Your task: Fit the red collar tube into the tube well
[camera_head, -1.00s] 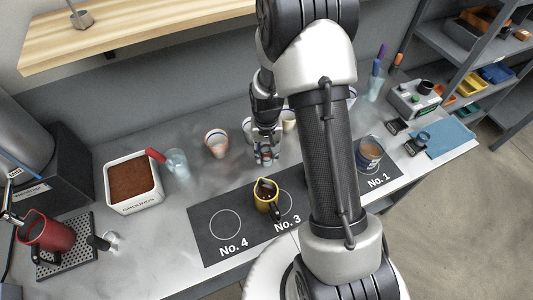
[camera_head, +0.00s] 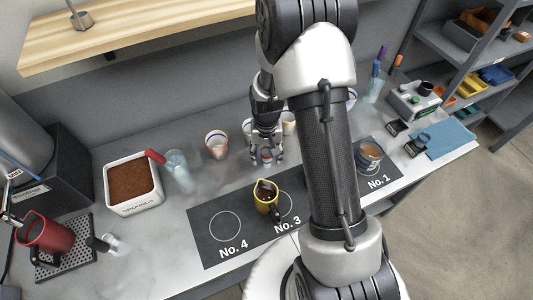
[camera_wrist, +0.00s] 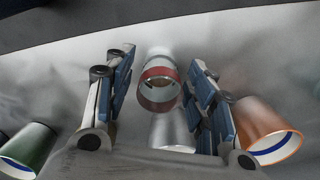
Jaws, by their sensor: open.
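The red collar tube (camera_wrist: 158,90) shows in the wrist view as a pale tube with a red band, its open mouth towards the camera. It lies between the two spread fingers of my gripper (camera_wrist: 160,65), with gaps on both sides. In the head view my open gripper (camera_head: 267,160) points down at the counter behind the yellow cup, with a small pale and red piece (camera_head: 267,156) between its fingertips. I cannot clearly make out the tube well in either view.
A yellow cup (camera_head: 265,194) stands on the dark numbered mat (camera_head: 205,241) in front of my gripper. A pinkish cup (camera_head: 216,144) stands to the left. Green (camera_wrist: 28,150) and orange (camera_wrist: 268,130) cups flank my fingers. A grey device (camera_head: 411,99) stands at right.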

